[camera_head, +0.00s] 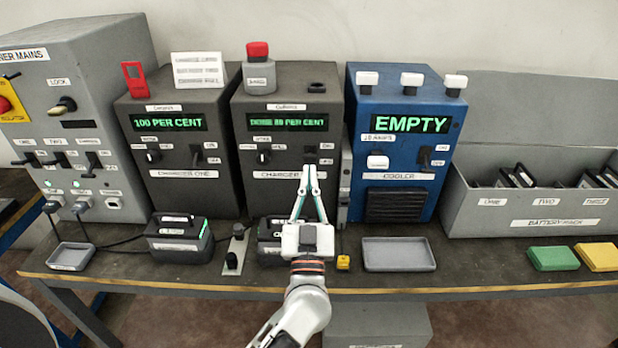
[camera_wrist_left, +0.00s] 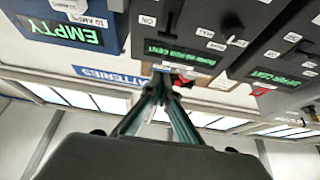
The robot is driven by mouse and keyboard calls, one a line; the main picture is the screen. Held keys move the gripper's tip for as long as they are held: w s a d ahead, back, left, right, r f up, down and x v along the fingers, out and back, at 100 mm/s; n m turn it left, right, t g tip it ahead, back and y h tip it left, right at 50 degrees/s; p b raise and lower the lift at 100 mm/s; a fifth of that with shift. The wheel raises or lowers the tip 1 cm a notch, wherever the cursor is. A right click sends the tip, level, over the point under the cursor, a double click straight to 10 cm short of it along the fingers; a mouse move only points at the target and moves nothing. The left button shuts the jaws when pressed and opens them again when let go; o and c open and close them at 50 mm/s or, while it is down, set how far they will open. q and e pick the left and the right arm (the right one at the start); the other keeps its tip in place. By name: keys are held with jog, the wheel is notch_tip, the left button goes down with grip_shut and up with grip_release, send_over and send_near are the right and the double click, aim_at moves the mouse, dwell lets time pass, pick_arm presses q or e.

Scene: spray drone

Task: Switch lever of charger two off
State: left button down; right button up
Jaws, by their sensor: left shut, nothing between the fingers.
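Charger two (camera_head: 262,196) is a dark grey box with a green-lit display, behind the left gripper in the head view. It also shows upside down in the wrist view (camera_wrist_left: 190,22). Its lever (camera_head: 311,157) is a small dark shape at the right of its front, between small ON and OFF labels; its exact position is hard to tell. My left gripper (camera_head: 310,170) is shut and empty, its tips just below the lever and partly covering the charger's name label. The fingers also show in the wrist view (camera_wrist_left: 160,75). Whether they touch the lever is unclear. My right gripper is out of view.
Charger one (camera_head: 180,187) stands to the left and the blue cooler (camera_head: 404,197), reading EMPTY, to the right. A red-topped button (camera_head: 257,50) sits on charger two. A battery (camera_head: 179,243), a grey tray (camera_head: 399,265) and a yellow cube (camera_head: 343,262) lie on the bench.

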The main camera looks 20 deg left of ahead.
aim_at(309, 157)
pick_arm(q)
jog(key=w+b, duration=0.1)
jog(key=w, duration=0.1)
jog(key=w+a+b, duration=0.1)
jog(key=w, duration=0.1)
jog(key=w+a+b, duration=0.1)
jog(key=w, duration=0.2)
jog(key=shift+r+b, duration=0.3)
jog(key=shift+w+f+b, duration=0.1)
jog(key=shift+f+b, duration=0.35)
jog(key=shift+b, duration=0.15)
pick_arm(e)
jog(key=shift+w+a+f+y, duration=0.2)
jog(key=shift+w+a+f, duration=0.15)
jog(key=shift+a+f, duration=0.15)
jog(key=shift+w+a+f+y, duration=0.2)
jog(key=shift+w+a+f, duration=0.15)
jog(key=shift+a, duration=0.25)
